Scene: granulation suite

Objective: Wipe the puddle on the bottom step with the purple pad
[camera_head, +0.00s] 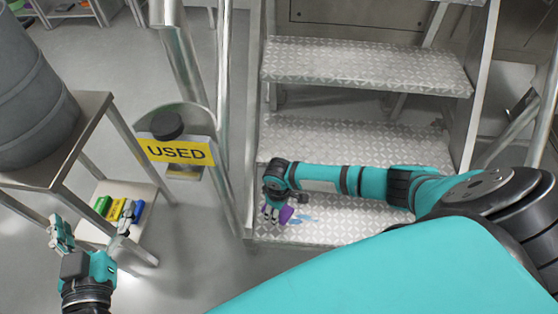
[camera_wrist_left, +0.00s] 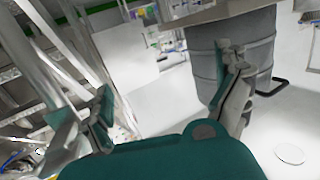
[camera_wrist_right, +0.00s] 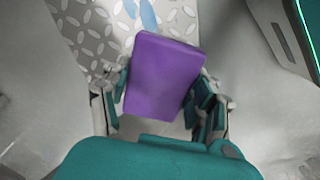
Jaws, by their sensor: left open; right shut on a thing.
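The purple pad (camera_wrist_right: 161,75) is held between the fingers of my right gripper (camera_wrist_right: 160,98), which is shut on it. In the head view the pad (camera_head: 286,214) shows at the left end of the bottom step (camera_head: 350,221), just left of the blue puddle (camera_head: 303,219). In the right wrist view part of the blue puddle (camera_wrist_right: 148,16) shows on the tread beyond the pad's far edge. I cannot tell whether the pad touches the step. My left gripper (camera_head: 92,232) is open and empty at the lower left; it also shows in the left wrist view (camera_wrist_left: 168,95).
A holder with a yellow USED sign (camera_head: 177,152) stands left of the stairs on a post. A metal table (camera_head: 85,135) bears a grey drum (camera_head: 32,95); its lower shelf (camera_head: 150,200) holds several coloured items near my left gripper. Upper steps (camera_head: 365,67) rise behind my right arm.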

